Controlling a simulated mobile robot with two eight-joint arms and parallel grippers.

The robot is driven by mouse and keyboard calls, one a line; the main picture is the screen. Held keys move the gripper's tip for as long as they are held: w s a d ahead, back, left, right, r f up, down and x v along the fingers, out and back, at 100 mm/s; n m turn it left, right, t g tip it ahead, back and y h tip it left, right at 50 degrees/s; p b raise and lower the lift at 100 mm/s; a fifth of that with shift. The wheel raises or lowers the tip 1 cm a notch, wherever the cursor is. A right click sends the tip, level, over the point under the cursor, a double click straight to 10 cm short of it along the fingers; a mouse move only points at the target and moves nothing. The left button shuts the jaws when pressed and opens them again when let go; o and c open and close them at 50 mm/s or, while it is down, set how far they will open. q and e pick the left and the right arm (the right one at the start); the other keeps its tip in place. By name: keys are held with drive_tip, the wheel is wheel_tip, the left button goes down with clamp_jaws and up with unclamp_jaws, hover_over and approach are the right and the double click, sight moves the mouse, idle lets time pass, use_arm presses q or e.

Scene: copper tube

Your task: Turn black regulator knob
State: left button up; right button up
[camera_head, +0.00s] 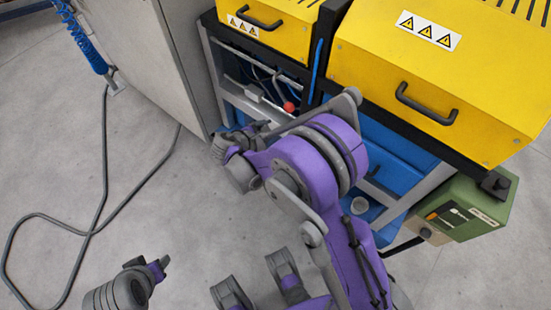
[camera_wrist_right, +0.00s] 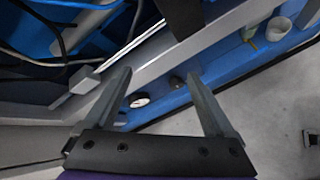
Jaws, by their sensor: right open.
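A small dark round knob (camera_wrist_right: 177,82), likely the black regulator knob, is on the blue panel in the right wrist view. A white-faced gauge (camera_wrist_right: 139,100) is beside it, to the left. My right gripper (camera_wrist_right: 158,75) is open, with its two grey fingers apart. The knob shows between the fingers, nearer the right one, and nothing is held. I cannot tell the gap in depth. In the head view the knob is hidden behind my right arm. The end of my left arm (camera_head: 130,287) shows at the lower left; its jaw opening is unclear.
Yellow covers (camera_head: 440,60) with black handles top the machine. A red ball knob (camera_head: 289,107) sits in its frame. A grey metal bar (camera_wrist_right: 150,60) crosses close to my fingers. A green box (camera_head: 465,205) is at the right. A cable (camera_head: 100,215) lies on open floor.

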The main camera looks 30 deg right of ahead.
drive_tip(key=w+a+f+n+t+h+b, duration=0.15)
drive_tip(key=f+n+h+b, duration=0.25)
drive_tip(key=f, duration=0.9)
drive_tip(key=w+a+f+n+t+h+b, duration=0.1)
drive_tip(key=a+f+n+h+b, duration=0.3)
drive_tip(key=f, duration=1)
use_arm(q)
wheel_tip(320, 180, down, 13)
drive_tip(key=w+b, duration=0.1)
drive_tip(key=b, duration=0.1)
drive_tip(key=shift+w+b, duration=0.2)
drive_tip(key=shift+b, duration=0.2)
use_arm(e)
drive_tip(key=w+d+y, duration=0.1)
drive_tip(key=w+d, duration=0.2)
drive_tip(key=d, duration=0.8)
drive_tip(key=shift+w+d+r+n, duration=0.2)
drive_tip(key=shift+d+r+n, duration=0.05)
drive_tip(key=shift+d+n, duration=0.05)
use_arm(q)
drive_tip(key=shift+r, duration=0.1)
use_arm(e)
drive_tip(key=c, duration=1.4)
